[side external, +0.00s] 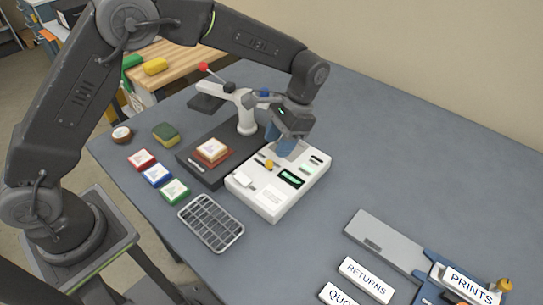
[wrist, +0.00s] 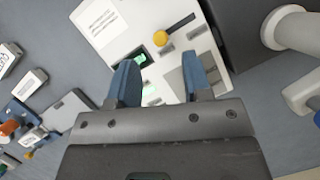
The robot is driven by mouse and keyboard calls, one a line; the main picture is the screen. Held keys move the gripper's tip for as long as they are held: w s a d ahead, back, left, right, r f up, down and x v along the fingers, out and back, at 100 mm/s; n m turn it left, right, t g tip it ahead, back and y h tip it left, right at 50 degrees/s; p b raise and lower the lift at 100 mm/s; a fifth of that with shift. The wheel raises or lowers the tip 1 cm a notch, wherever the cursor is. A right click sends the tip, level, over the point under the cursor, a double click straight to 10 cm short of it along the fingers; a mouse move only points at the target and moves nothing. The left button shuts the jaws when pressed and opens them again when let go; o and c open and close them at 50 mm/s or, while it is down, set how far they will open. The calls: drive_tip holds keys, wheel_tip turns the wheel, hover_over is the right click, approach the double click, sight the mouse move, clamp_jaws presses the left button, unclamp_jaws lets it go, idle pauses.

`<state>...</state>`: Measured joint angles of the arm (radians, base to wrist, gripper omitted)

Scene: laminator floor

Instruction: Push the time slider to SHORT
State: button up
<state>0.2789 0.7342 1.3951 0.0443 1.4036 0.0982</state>
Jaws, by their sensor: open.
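The white control panel (side external: 245,197) lies on the blue-grey table, and it also shows in the wrist view (wrist: 130,14). It carries a yellow-knobbed lever (wrist: 160,38), a green-lit display (side external: 291,178) and several slots. I cannot tell which slot holds the time slider, and no SHORT mark is readable. My gripper (side external: 284,148) is over the panel's far edge, pointing down. In the wrist view its two blue fingers (wrist: 158,72) are apart with nothing held between them. They hide part of the panel, and I cannot tell whether they touch it.
A dark press base (side external: 205,172) with a white lever post (side external: 246,118) stands left of the panel. A wire rack (side external: 211,222) lies in front. Colored pads (side external: 157,174) are at left. A grey guide plate (side external: 375,238) and PRINTS tray (side external: 470,284) are at lower right.

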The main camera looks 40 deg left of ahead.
sight(270, 162)
drive_tip(key=shift+x, duration=2.5)
clamp_jaws()
